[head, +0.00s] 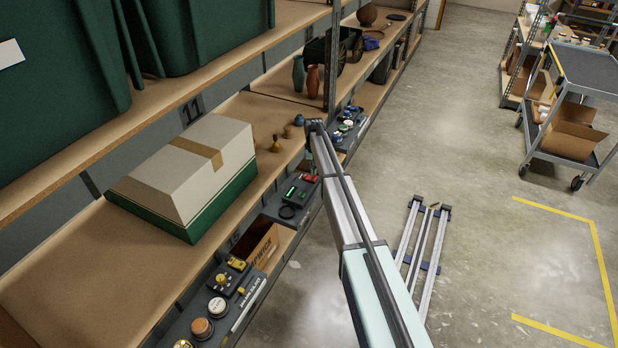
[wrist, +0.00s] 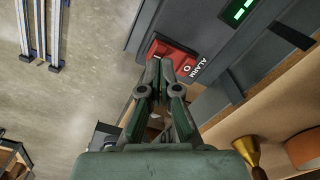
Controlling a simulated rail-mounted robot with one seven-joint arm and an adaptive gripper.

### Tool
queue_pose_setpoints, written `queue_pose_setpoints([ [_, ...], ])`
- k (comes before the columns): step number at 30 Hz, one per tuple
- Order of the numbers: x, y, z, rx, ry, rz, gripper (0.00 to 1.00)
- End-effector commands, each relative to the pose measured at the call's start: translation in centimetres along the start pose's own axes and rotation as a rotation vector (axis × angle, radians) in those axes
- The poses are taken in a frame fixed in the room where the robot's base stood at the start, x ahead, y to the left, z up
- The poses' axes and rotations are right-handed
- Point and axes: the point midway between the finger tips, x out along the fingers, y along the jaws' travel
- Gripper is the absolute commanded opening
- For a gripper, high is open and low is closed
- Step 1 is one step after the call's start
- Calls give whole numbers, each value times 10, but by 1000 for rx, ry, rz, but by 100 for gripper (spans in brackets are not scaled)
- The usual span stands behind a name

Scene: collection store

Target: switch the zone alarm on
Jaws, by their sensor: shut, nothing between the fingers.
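The zone alarm switch is a red rocker (wrist: 178,54) on a dark grey panel (wrist: 209,25), with a white O and the word ALARM beside it in the wrist view. A lit green display (wrist: 240,10) is on the same panel. In the head view the panel (head: 286,212) is on the shelf edge, with the red switch (head: 309,178) at its far end. My gripper (wrist: 160,62) is shut and empty, its fingertips at the switch's near-left part. I cannot tell whether they touch it or which side of the rocker is down.
A cream and green box (head: 190,170) stands on the shelf left of the panel. A brass bell-like object (wrist: 247,152) stands nearby. Another control panel (head: 240,290) with knobs and buttons is nearer. Rails (head: 425,240) lie on the floor; a trolley (head: 580,75) stands beyond clear floor.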

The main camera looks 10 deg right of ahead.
Motion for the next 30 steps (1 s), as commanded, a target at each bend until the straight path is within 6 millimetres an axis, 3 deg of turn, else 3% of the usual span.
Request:
queue_pose_setpoints([
  [30,11,0,0,0,0,0,0],
])
